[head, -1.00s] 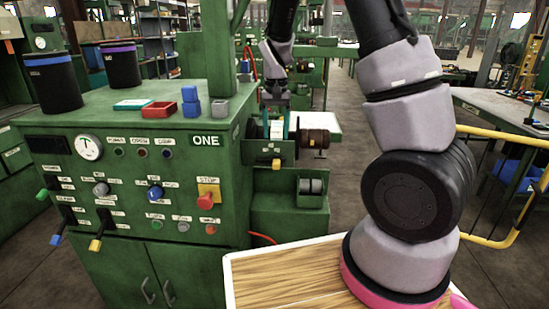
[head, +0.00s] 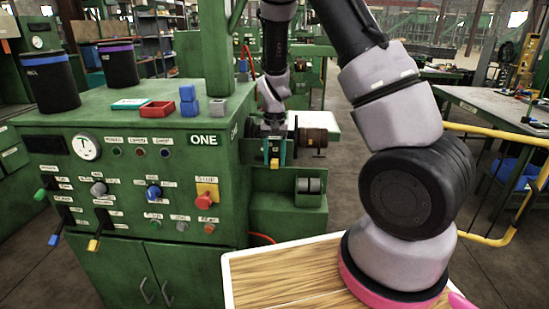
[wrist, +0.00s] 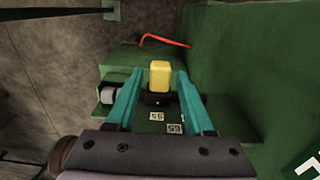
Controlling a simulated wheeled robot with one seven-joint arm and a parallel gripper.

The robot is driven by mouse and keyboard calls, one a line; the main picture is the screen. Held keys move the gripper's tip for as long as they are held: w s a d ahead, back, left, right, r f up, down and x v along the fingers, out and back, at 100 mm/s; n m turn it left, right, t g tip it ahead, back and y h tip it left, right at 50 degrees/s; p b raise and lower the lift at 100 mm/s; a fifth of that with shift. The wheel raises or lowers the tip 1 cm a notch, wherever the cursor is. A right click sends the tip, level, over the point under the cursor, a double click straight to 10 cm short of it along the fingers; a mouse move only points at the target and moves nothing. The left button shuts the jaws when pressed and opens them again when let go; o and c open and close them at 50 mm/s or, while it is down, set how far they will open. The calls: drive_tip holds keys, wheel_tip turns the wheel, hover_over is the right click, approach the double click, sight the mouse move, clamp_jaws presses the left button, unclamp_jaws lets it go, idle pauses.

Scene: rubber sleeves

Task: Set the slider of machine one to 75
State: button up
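Machine one (head: 215,185) is the green cabinet at left, marked ONE. Its slider appears to be the yellow knob (head: 274,163) on the green unit at the cabinet's right side; it also shows in the wrist view (wrist: 160,75). My gripper (head: 274,152) is at this knob, with teal fingers pointing down. In the wrist view my gripper (wrist: 160,78) is open, one finger on each side of the knob, with a visible gap on both sides. White number labels (wrist: 174,129) lie near the knob; I cannot read the setting surely.
A brown cylinder (head: 313,137) sits just right of my gripper. The cabinet front carries knobs, levers and a red stop button (head: 206,189). A wooden-topped surface (head: 285,270) is in front.

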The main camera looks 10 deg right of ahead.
clamp_jaws()
idle(1.2)
